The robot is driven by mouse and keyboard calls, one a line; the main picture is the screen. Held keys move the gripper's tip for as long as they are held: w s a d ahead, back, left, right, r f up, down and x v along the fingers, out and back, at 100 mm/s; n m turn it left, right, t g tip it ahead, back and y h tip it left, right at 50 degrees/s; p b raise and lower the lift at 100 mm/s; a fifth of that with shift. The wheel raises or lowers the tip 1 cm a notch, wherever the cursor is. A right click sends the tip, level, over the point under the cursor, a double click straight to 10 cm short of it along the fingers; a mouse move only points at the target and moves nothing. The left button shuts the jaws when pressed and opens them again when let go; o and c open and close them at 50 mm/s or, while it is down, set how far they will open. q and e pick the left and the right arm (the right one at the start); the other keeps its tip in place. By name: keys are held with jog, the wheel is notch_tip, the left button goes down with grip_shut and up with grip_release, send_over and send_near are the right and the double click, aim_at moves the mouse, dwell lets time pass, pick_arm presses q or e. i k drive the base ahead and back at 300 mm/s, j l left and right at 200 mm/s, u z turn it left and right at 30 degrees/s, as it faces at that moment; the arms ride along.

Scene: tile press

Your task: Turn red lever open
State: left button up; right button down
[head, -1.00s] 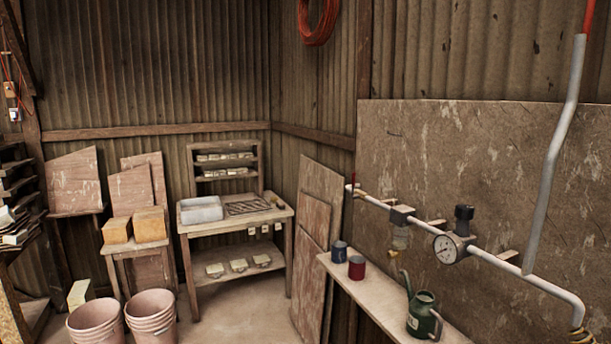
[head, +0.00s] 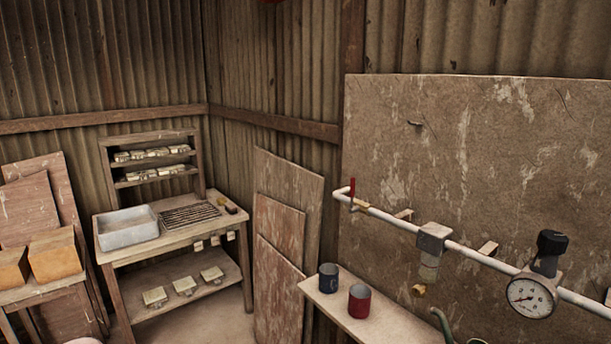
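A small red lever (head: 352,189) stands upright near the left end of a white pipe (head: 393,221) on the board at the right. A brass-coloured fitting (head: 360,204) sits on the pipe just beside it. Farther right the pipe carries a grey block (head: 433,237) and a round pressure gauge (head: 531,296) with a black knob (head: 551,244). Neither of my grippers is in the head view.
A narrow shelf (head: 335,303) under the pipe holds a dark blue cup (head: 328,277) and a red cup (head: 359,301). Boards (head: 283,225) lean on the wall left of it. A wooden workbench (head: 165,246) bears a grey tray (head: 127,232).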

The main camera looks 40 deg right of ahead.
aim_at(353, 209)
jog(key=i+z, duration=0.3)
jog(key=i, duration=0.15)
jog(key=i+j+z, duration=0.25)
jog(key=i, duration=0.15)
jog(key=i+j+z, duration=0.3)
jog(key=i+l, duration=0.05)
jog(key=i, duration=0.05)
